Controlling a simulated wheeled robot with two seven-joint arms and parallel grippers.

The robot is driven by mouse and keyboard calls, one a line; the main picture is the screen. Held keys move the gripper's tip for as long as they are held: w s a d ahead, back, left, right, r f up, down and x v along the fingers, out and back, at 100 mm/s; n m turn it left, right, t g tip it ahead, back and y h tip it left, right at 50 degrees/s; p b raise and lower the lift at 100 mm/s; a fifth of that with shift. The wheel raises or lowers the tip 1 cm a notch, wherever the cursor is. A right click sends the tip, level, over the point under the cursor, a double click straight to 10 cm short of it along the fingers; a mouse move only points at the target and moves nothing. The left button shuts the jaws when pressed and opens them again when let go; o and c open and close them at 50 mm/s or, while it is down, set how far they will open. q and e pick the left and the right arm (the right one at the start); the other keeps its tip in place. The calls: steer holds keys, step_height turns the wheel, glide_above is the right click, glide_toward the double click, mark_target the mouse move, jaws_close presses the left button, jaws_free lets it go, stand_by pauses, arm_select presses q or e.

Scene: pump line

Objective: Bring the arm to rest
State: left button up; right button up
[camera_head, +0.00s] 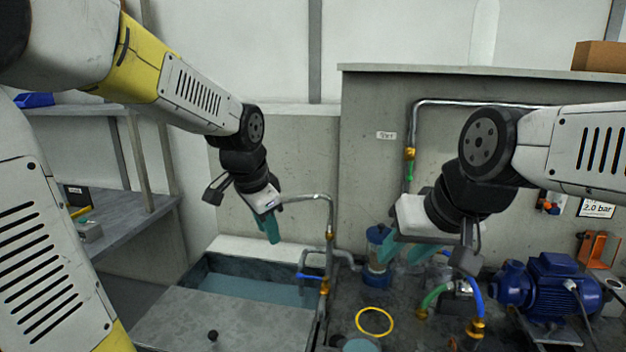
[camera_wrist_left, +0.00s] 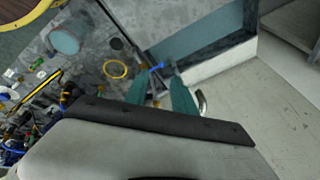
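My left gripper (camera_head: 268,230) hangs from the left arm in the head view, tilted down above the far edge of the water tank. Its teal fingers also show in the left wrist view (camera_wrist_left: 160,88), apart with nothing between them. My right gripper (camera_head: 408,252) hangs at centre right in the head view, in front of the wall pipe and the clear-bodied filter. Its teal fingers look spread and empty; its wrist partly hides what lies behind.
The tank (camera_head: 250,287) has a grey cover in front. A yellow ring (camera_head: 374,321) lies on the bench. A blue pump (camera_head: 553,285) stands at right, hoses beside it. A bent metal pipe (camera_head: 308,197) rises near my left gripper. A grey shelf (camera_head: 128,222) is at left.

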arm_select(q)
steer(key=s+a+r+n+t, duration=0.1)
steer(key=s+a+r+n, duration=0.1)
steer(key=s+n, duration=0.3)
steer(key=s+a+r+n+t+h, duration=0.1)
steer(key=s+n, duration=0.4)
steer(key=s, duration=0.5)
steer(key=shift+a+r, duration=0.6)
steer(key=shift+a, duration=0.2)
